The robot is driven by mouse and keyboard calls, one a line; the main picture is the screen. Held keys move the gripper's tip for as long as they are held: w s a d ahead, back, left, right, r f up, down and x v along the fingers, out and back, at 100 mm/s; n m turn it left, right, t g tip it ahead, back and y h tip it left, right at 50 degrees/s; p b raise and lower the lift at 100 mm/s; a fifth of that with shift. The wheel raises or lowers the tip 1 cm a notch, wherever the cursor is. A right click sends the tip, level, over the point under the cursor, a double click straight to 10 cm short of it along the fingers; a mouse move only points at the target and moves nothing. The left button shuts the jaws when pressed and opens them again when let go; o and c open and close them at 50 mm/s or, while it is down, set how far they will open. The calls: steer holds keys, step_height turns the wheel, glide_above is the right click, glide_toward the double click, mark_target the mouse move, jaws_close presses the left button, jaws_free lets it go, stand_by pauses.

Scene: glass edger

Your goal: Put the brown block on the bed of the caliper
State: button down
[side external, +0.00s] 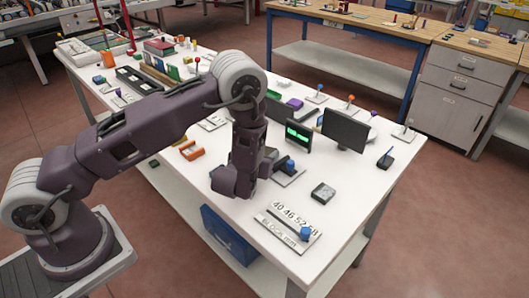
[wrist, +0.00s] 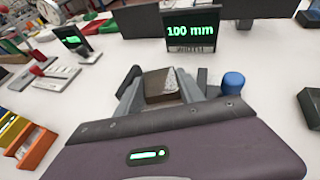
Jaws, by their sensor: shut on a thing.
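The brown block (wrist: 160,86) sits between the fingers of my gripper (wrist: 160,93) in the wrist view, and the gripper is shut on it. In the side view my gripper (side external: 236,186) is low over the white table, and the block is hidden there. A grey metal device with a blue knob (wrist: 233,82), which looks like the caliper, is just right of the fingers; its knob also shows in the side view (side external: 287,164). A display (wrist: 190,31) reading 100 mm stands behind. My gripper covers much of the device, so I cannot tell whether the block touches its bed.
A dark monitor (side external: 345,130) stands to the right of the display. A small dark box (side external: 323,193) and a numbered plate (side external: 288,230) lie towards the front right. An orange tray (side external: 192,150) is on the left. White table is bare between them.

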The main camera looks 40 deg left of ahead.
steer(key=shift+s+f, duration=0.1)
steer(key=shift+f, duration=0.4)
